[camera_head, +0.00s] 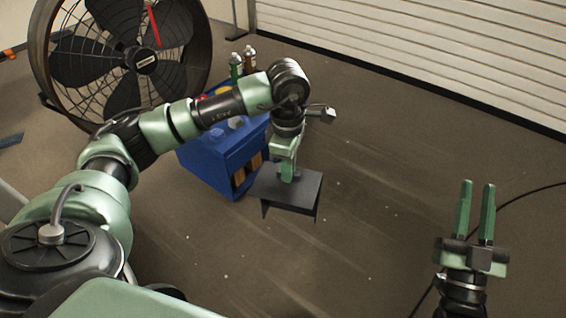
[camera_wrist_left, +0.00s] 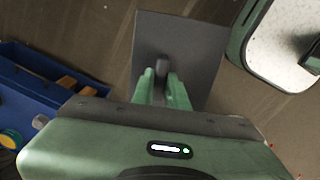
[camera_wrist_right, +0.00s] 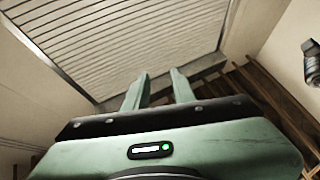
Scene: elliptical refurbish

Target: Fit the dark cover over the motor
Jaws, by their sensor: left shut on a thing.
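The dark cover (camera_head: 301,193) is a flat grey-black plate with bent-down edges, held in the air over the floor. My left gripper (camera_head: 287,177) points down and is shut on a small raised part in the middle of its top. In the left wrist view the cover (camera_wrist_left: 198,42) spreads out beyond the left fingertips (camera_wrist_left: 163,88), which close on that tab. My right gripper (camera_head: 478,187) is open and empty at the lower right, fingers pointing up and away from the cover. In the right wrist view its fingertips (camera_wrist_right: 162,75) stand apart with nothing between them. I cannot make out the motor in any view.
A blue tool cart (camera_head: 219,160) stands just left of the cover, with bottles (camera_head: 237,67) behind its top. A large fan (camera_head: 125,60) stands at the back left. A cable (camera_head: 525,197) lies on the right floor. The middle floor is clear up to the shutter (camera_head: 440,45).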

